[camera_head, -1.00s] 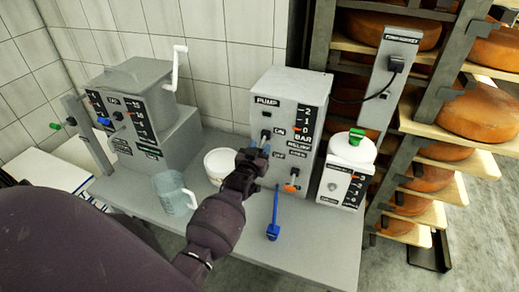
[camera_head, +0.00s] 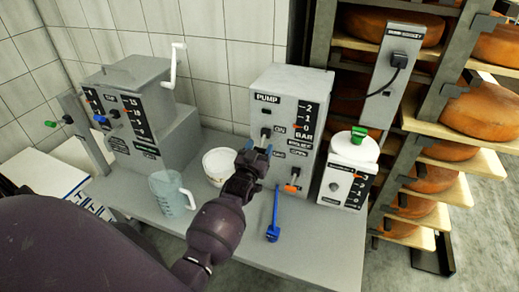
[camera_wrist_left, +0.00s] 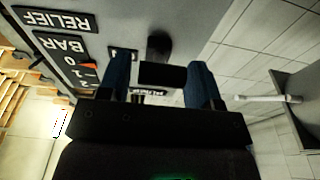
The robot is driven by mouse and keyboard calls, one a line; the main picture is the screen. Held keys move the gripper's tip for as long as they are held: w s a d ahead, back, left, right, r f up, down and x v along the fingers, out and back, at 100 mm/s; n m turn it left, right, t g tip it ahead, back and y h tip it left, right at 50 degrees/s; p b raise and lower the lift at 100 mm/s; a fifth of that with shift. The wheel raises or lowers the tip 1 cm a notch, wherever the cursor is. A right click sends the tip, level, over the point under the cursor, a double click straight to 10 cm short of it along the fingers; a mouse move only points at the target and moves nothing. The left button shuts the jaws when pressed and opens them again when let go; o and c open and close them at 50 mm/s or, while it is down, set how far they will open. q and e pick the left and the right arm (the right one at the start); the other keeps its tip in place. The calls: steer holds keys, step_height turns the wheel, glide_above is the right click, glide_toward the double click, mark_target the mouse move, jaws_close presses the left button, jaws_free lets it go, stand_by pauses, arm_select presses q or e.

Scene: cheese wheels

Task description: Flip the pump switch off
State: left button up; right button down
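The grey pump box (camera_head: 289,88), marked PUMP and ON, stands on the grey table at the middle of the head view. Its small dark switch (camera_head: 265,133) is on the front face, beside the ON label. In the left wrist view the dark switch knob (camera_wrist_left: 158,44) lies ahead of and between the finger lines. I cannot tell if it is touched. My left gripper (camera_head: 258,149) is just below and in front of the switch. Its two blue fingers are apart with nothing held, also in the left wrist view (camera_wrist_left: 159,66). My right gripper is not in view.
A white bucket (camera_head: 217,163) and clear jug (camera_head: 168,199) stand left, a white canister (camera_head: 347,157) right. Cheese shelves (camera_head: 450,123) rise at the right.

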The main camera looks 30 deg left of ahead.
arm_select(q)
steer(key=shift+o, duration=0.4)
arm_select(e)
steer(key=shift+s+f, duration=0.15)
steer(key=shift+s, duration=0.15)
arm_select(q)
steer(key=v, duration=1)
steer(key=shift+s+d, duration=0.2)
steer(key=shift+s, duration=0.15)
steer(key=shift+f, duration=0.15)
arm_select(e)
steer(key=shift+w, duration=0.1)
